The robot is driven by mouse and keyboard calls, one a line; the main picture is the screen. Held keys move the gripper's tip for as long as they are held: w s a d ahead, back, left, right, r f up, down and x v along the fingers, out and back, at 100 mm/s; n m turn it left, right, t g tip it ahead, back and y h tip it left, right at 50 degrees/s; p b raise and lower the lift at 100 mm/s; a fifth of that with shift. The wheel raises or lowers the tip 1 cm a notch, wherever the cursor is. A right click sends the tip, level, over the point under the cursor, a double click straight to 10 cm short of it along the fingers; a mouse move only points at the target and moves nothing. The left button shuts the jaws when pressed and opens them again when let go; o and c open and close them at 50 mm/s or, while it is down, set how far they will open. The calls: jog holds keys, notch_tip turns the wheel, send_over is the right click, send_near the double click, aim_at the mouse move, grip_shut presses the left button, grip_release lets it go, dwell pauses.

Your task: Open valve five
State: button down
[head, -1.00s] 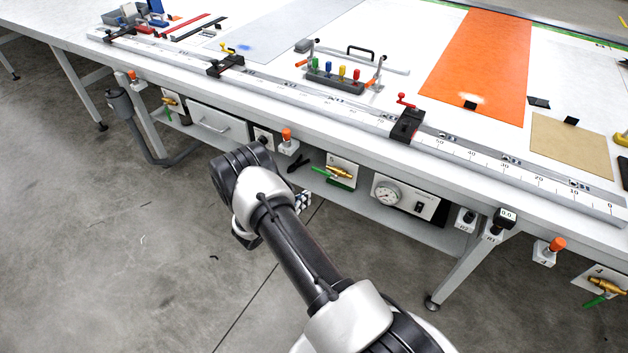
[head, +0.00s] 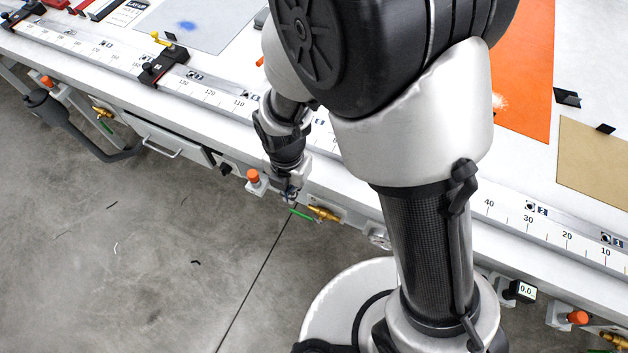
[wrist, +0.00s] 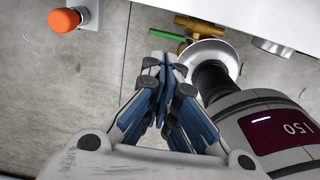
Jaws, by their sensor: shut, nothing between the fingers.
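Valve five is a brass valve (head: 323,213) with a green lever (head: 301,215), on the table's front side below the edge. The number 5 beside it was legible only in the earlier head view. The wrist view shows its brass body (wrist: 200,25) and green lever (wrist: 167,36) near the top. My gripper (head: 290,196) is shut and empty, just left of and above the green lever in the head view. In the wrist view its blue-padded fingertips (wrist: 166,62) are together just below the lever in the picture. Contact with the lever cannot be told.
An orange button (head: 253,176) sits left of my gripper and also shows in the wrist view (wrist: 64,20). A drawer (head: 165,139) is further left. The tabletop (head: 120,70) overhangs the valves. The gauge box (head: 380,237) is mostly hidden by my arm. Open floor lies in front.

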jog(key=f+b, duration=0.1)
jog(key=f, duration=0.3)
jog(key=f+b, duration=0.2)
jog(key=f, duration=0.2)
jog(key=f+b, duration=0.1)
jog(key=f, duration=0.4)
jog(key=shift+s+f+b, duration=0.1)
jog(key=shift+s+b, duration=0.15)
jog(key=shift+b, duration=0.15)
jog(key=shift+f, duration=0.3)
jog(key=shift+w+a+f+b, duration=0.1)
jog(key=shift+a+f+b, duration=0.1)
jog(key=shift+f+b, duration=0.55)
jog(key=shift+r+p, duration=0.8)
notch_tip(320, 180, up, 13)
jog(key=p, duration=0.6)
send_over(293, 212)
jog(key=a, duration=0.3)
jog(key=shift+d+r, duration=0.2)
